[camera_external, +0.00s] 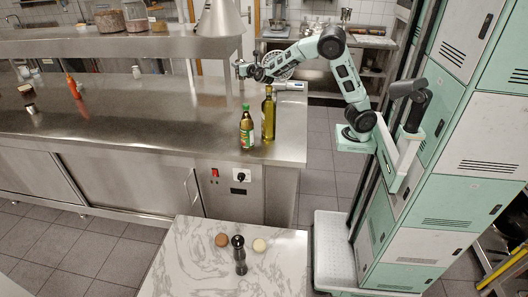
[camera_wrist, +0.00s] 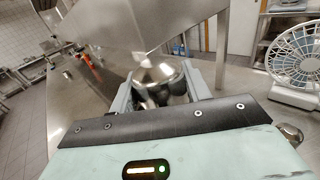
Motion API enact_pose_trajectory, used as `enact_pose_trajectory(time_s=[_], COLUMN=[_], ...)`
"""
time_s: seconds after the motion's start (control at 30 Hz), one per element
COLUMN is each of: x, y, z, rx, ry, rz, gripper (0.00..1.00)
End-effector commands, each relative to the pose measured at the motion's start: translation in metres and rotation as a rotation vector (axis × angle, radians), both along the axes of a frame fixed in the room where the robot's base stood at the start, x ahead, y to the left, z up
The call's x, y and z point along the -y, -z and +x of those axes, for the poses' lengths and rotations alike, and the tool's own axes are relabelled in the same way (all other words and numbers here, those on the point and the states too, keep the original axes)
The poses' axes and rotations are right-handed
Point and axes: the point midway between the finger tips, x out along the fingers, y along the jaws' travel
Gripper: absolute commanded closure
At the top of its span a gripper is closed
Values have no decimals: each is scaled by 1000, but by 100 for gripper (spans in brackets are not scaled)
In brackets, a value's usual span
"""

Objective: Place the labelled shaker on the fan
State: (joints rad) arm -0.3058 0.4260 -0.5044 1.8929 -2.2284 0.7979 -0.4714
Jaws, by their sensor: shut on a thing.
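In the wrist view a shiny metal shaker (camera_wrist: 158,73) with a domed top sits between the two grey fingers of my gripper (camera_wrist: 160,92). The fingers are shut on it; no label can be made out, and its lower part is partly hidden. In the external view my gripper (camera_external: 243,70) is above the steel counter, near its back right part, and the shaker is too small to make out clearly. The fan (camera_wrist: 297,62), white with a round grille, stands on the counter to the right of my gripper in the wrist view. In the external view the fan (camera_external: 290,86) is partly hidden behind my arm.
A green-labelled bottle (camera_external: 247,130) and an oil bottle (camera_external: 268,115) stand at the counter's front right. A hanging lamp (camera_external: 220,20) and raised shelf (camera_external: 120,47) are close to my gripper. A red bottle (camera_external: 73,87) stands left. A marble table (camera_external: 190,270) holds a dark mill (camera_external: 239,255).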

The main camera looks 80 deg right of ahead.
Motion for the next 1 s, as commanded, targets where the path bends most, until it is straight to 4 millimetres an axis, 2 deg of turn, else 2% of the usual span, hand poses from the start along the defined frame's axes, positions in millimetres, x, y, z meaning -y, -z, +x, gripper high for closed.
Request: enact_pose_trajectory(time_s=[0.03,0.1,0.3,0.4,0.6,0.9,1.0], x=[16,32,79,97,113,114,114], y=[13,32,87,109,134,185,193], z=[-4,-8,-29,-41,-53,-55,-54], rx=[-5,-7,-6,-3,-1,-1,0], ry=[37,82,216,270,321,326,326], rz=[0,0,0,1,1,0,0], gripper=[79,79,79,79,79,79,79])
